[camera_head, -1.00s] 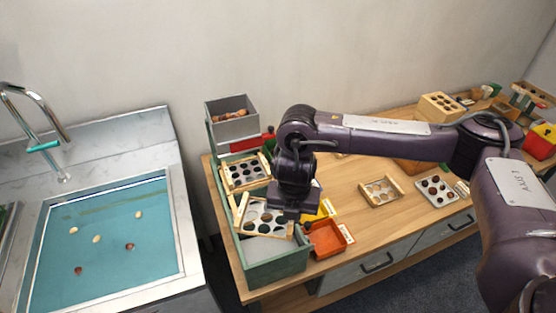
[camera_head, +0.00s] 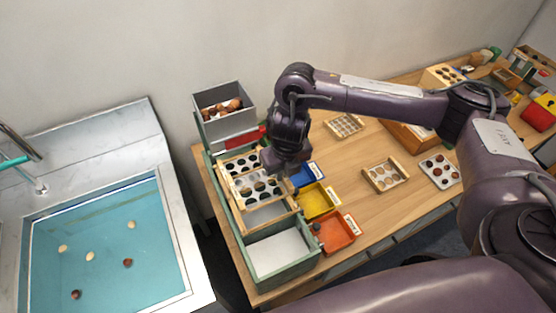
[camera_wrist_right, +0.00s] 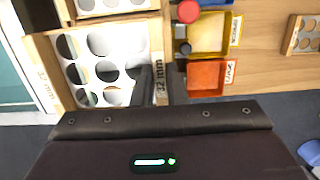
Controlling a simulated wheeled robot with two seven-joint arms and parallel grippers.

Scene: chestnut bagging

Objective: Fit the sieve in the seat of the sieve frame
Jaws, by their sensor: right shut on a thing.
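The sieve (camera_head: 256,203), a white plate with large round holes between wooden rails, is in my right gripper (camera_head: 283,170) over the green sieve frame (camera_head: 293,267). In the wrist view, the jaws (camera_wrist_right: 158,84) are shut on its right rail, marked 32 mm. The sieve (camera_wrist_right: 100,74) lies close beside another sieve (camera_head: 240,163), which sits higher up the frame. The arm hides part of the sieve's right side. I cannot tell whether the sieve touches its seat. My left gripper is not in view.
A grey hopper with chestnuts (camera_head: 224,123) stands above the frame. Blue (camera_head: 308,175), yellow (camera_head: 316,202) and orange (camera_head: 334,233) bins stand along its right side. A sink with water (camera_head: 105,250) is at left. A small wooden tray (camera_head: 385,175) lies right.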

